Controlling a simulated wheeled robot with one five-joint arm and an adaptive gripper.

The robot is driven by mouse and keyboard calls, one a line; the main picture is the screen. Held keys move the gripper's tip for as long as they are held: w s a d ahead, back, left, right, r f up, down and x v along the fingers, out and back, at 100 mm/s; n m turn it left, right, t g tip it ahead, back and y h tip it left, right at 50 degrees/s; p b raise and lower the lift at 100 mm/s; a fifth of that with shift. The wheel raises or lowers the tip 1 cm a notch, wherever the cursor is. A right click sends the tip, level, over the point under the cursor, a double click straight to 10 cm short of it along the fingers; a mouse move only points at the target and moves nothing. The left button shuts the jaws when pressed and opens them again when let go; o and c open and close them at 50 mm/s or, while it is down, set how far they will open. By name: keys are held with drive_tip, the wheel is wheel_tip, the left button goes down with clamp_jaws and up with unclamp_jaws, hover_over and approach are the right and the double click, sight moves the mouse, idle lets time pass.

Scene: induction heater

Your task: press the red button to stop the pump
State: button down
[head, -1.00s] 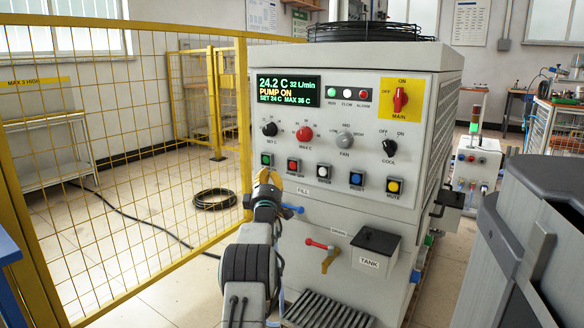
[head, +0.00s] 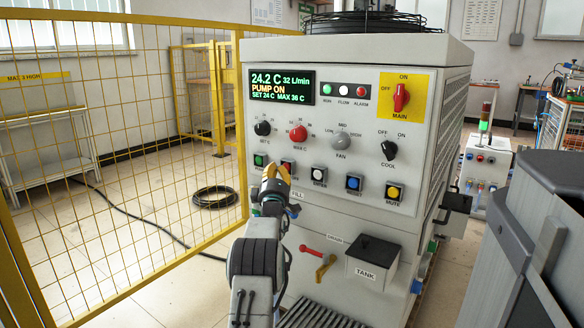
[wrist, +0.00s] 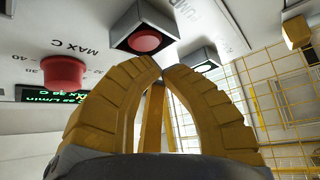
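The red button (wrist: 145,40) sits in a square dark-and-white housing on the front panel, just beyond my fingertips in the wrist view. In the head view its housing (head: 288,163) is partly hidden behind my gripper (head: 276,174). My yellow fingers (wrist: 162,68) have their tips together, with nothing seen held between them. The tips appear close to the button; I cannot tell whether they touch it. The display (head: 282,86) reads PUMP ON, 24.2 C and 32 L/min.
A green button (head: 260,160) is left of my gripper, and white, blue and yellow buttons lie to its right. The red MAX C knob (head: 298,133) is above. A yellow mesh fence (head: 130,150) stands left; a grey bin-like unit (head: 545,220) stands right.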

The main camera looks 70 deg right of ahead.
drive_tip(key=shift+d, duration=0.2)
idle(1.5)
drive_tip(key=shift+s+d, duration=0.1)
drive_tip(key=shift+d, duration=0.2)
drive_tip(key=shift+s+d, duration=0.1)
drive_tip(key=shift+d, duration=0.4)
idle(0.8)
drive_tip(key=shift+a, duration=0.9)
drive_tip(key=shift+w+a, duration=0.1)
drive_tip(key=shift+w, duration=0.1)
idle(0.4)
